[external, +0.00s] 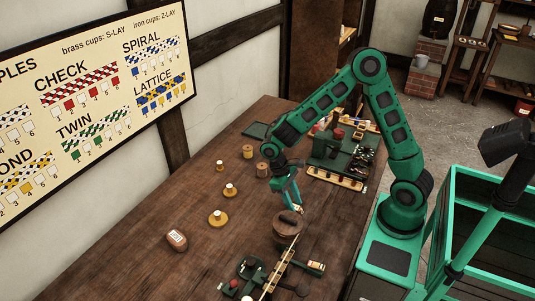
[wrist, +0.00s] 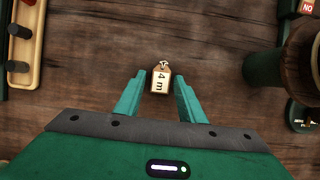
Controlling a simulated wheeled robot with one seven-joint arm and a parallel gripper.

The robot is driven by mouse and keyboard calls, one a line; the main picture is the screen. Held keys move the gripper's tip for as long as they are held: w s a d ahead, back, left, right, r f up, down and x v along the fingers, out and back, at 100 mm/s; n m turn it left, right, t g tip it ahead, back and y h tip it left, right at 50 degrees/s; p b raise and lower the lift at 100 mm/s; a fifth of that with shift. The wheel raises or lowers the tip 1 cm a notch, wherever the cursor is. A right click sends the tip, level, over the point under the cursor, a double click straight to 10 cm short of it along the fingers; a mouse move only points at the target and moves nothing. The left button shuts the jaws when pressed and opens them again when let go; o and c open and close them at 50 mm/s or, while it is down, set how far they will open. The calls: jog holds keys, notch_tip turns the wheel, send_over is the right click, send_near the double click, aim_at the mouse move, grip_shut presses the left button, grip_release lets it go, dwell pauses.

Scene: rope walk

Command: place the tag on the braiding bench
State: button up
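The tag is a small pale label marked "4 m" with a tie at its top. In the wrist view the tag (wrist: 160,80) sits between the two green fingertips of my gripper (wrist: 160,90), which are drawn in close to its sides. In the external view my gripper (external: 298,205) points down above the table, with a small pale bit at its tips. A dark green stand with fittings (external: 330,149) is on the far part of the long wooden table (external: 150,270). I cannot tell which fixture is the braiding bench.
A round wooden pot (external: 287,232) stands just below my gripper, and a green fixture with a long light bar (external: 277,270) is in front. A pale tray with dark pegs (wrist: 36,48) is left in the wrist view.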

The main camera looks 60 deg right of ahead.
jog(key=shift+a, duration=0.1)
dwell(0.3)
jog(key=v, duration=1.2)
jog(key=s+d+r+m+t+h, duration=0.1)
jog(key=s+d+r+m, duration=0.1)
jog(key=s+d, duration=0.5)
jog(key=s+d+r+m+t, duration=0.1)
jog(key=s+d+r, duration=0.2)
jog(key=d, duration=0.8)
jog(key=s+d+m+t, duration=0.1)
jog(key=s+d, duration=0.1)
jog(key=s, duration=0.3)
jog(key=s+d+f+m, duration=0.1)
jog(key=s+d, duration=0.2)
jog(key=s, duration=0.3)
jog(key=s+d+f+m+t+y, duration=0.1)
jog(key=s+d, duration=0.2)
jog(key=s, duration=0.3)
jog(key=shift+t, duration=0.3)
jog(key=shift+s+f, duration=0.1)
